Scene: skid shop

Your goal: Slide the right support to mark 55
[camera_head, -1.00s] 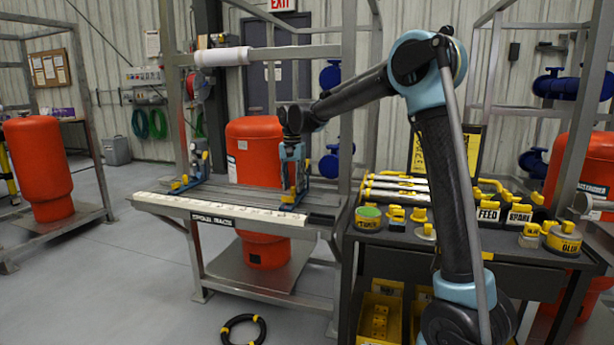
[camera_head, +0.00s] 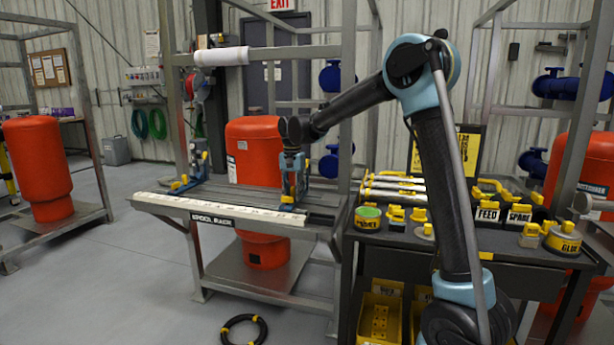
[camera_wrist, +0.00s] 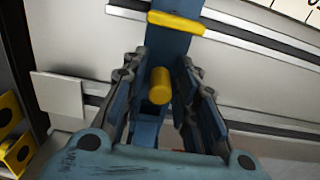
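The right support (camera_head: 299,192) is a blue upright with a yellow part at its foot, standing on the rails of the bench near its right end. My gripper (camera_head: 292,158) is at its top, pointing down. In the wrist view, the fingers of my gripper (camera_wrist: 158,75) are apart on either side of the support's yellow knob (camera_wrist: 160,88) and blue post (camera_wrist: 168,42). I see no clear grip, and finger contact is hard to tell. The left support (camera_head: 198,165) stands at the bench's left. A white scale strip (camera_head: 215,207) runs along the front edge; its numbers are unreadable.
A dark tool cart (camera_head: 400,245) with labelled bins and yellow-topped cans stands right of the bench. A red tank (camera_head: 250,140) is behind the rails, and a frame post (camera_head: 347,100) rises nearby. The rails between the supports (camera_head: 240,197) are clear. A black ring (camera_head: 243,328) lies on the floor.

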